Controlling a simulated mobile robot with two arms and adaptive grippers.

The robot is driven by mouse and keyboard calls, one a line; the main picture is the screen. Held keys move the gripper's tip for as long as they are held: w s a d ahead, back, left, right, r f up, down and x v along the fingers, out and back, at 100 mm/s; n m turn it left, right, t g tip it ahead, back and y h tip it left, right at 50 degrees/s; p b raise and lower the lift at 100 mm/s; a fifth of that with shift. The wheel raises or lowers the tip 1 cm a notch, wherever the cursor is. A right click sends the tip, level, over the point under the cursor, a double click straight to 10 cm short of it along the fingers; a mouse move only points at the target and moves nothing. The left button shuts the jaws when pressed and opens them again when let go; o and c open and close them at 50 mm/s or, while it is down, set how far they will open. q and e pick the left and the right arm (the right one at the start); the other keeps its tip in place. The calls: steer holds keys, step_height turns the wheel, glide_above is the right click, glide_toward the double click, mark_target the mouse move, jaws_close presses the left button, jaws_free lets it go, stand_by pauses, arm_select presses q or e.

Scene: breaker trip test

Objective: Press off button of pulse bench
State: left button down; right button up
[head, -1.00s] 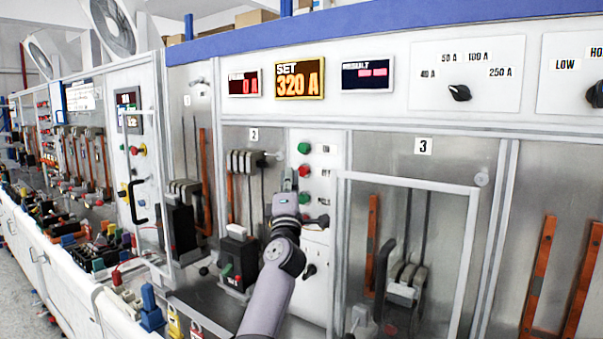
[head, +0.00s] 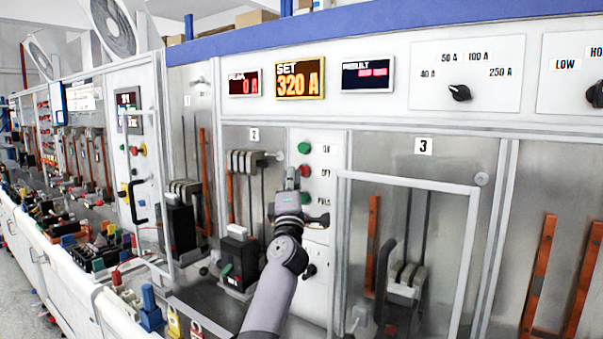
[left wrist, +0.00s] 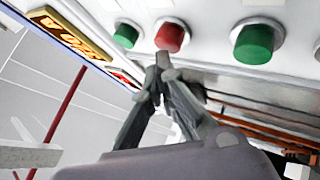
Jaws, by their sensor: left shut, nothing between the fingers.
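The pulse bench's button panel (head: 318,238) stands between bays 2 and 3. It carries a green ON button (head: 304,148), a red OFF button (head: 305,171) and a green pulse button (head: 306,198). My left gripper (head: 291,177) is shut and empty, its tips just left of the red button in the head view. In the left wrist view the shut fingertips (left wrist: 161,66) point at the lower edge of the red button (left wrist: 172,37), with green buttons on both sides. Whether they touch it, I cannot tell. My right gripper is not in view.
Above, the SET display (head: 299,78) reads 320 A and the neighbouring display (head: 244,83) reads 0 A. A dark rotary knob (head: 310,270) sits lower on the panel. A framed door (head: 410,182) stands at bay 3, right of my arm. A black breaker (head: 238,260) stands left of it.

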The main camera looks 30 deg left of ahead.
arm_select(q)
steer(key=shift+w+b, duration=0.3)
steer(key=shift+w, duration=0.2)
stand_by(0.4)
stand_by(0.3)
steer(key=s+p, duration=0.1)
steer(key=p, duration=0.1)
steer(key=shift+s+p, duration=0.3)
steer(key=shift+s, duration=0.1)
steer(key=s+p, duration=0.5)
steer(key=shift+a, duration=0.2)
